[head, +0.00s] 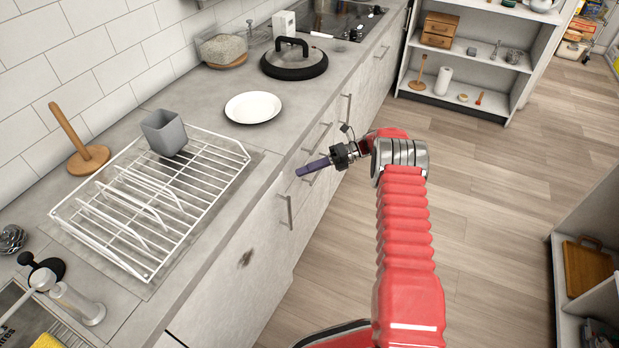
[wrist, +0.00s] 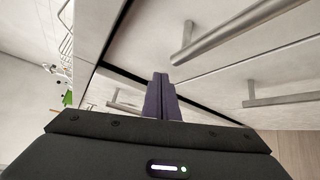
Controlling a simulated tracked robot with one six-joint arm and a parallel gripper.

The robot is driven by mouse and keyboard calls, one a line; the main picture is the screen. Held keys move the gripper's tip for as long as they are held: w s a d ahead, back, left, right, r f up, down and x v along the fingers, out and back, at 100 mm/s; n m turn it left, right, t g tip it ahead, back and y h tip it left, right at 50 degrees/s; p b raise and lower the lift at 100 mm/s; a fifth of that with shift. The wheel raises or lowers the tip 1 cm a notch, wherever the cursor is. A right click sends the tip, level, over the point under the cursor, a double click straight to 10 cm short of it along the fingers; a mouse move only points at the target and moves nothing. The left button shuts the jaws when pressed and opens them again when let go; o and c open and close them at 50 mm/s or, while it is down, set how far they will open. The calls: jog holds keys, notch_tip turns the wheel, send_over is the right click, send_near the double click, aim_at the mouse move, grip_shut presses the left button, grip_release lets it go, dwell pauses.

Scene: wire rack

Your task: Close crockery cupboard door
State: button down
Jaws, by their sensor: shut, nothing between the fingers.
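The white cupboard fronts (head: 245,262) run along the counter below the wire rack, with a bar handle (head: 285,210) on the near one. I cannot tell for sure which front is the crockery cupboard door or how far it stands open. My gripper (head: 299,172) is shut and empty, reaching left over the fronts near the counter edge. In the wrist view my purple fingers (wrist: 162,78) are together in front of pale panels with a dark gap (wrist: 125,72) between them. One bar handle (wrist: 183,45) is above and right of the fingertips, apart from them.
The wire rack (head: 240,150) holds a grey cup (head: 165,132) on the counter. A white plate (head: 253,107) and a lidded pan (head: 294,60) stand beyond it. More handles (head: 346,106) stick out farther along. The wooden floor (head: 490,170) to the right is clear.

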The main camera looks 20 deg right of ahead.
jog(key=s+a+r+n+h, duration=0.3)
jog(key=s+r+n+h, duration=0.2)
jog(key=s+r+n, duration=0.6)
jog(key=s+a+r+n+h, duration=0.2)
jog(key=s+r+n+h, duration=0.45)
jog(key=r, duration=0.75)
jog(key=s+r+n+t+h, duration=0.1)
jog(key=s+r+n+t, duration=0.1)
jog(key=s+n, duration=0.5)
jog(key=s+r+n+t+h, duration=0.2)
jog(key=s+n, duration=0.4)
jog(key=s, duration=0.9)
jog(key=shift+s+d+r+n+t, duration=0.35)
jog(key=shift+r+t, duration=0.35)
jog(key=shift+r, duration=0.2)
